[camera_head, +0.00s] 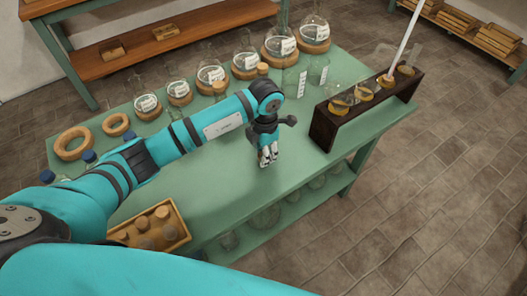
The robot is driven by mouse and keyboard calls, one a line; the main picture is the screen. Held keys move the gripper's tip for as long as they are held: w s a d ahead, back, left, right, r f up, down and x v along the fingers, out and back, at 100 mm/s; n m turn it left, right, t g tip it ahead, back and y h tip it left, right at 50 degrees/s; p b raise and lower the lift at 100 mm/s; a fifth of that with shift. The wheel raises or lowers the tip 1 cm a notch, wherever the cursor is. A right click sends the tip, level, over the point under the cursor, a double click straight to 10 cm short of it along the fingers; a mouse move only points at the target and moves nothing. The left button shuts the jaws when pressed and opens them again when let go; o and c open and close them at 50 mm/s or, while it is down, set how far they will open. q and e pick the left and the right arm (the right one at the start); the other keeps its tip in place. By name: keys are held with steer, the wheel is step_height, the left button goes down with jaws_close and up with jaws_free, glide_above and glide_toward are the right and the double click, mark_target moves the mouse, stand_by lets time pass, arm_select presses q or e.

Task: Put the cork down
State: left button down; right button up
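My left gripper (268,160) points down, low over the clear middle of the green table (215,190). It is too small in the head view to tell whether its fingers are open or shut. I see no cork between the fingers; one could be hidden there. Several corks (161,212) stand in a wooden tray (180,243) at the table's near left corner. Cork-like stoppers (262,68) also show among the glassware at the back. My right gripper is not in view.
Labelled round flasks (211,75) on cork rings line the table's back edge. Two empty cork rings (73,143) lie at the left. A dark wooden rack (330,130) with glass vessels stands at the right. The tabletop around the gripper is bare.

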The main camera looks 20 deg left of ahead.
arm_select(q)
steer(key=shift+f, duration=0.15)
steer(key=c, duration=1)
jaws_free()
steer(key=shift+r, duration=0.7)
step_height(320, 180, up, 11)
steer(key=shift+w+b, duration=0.15)
steer(key=shift+b, duration=0.95)
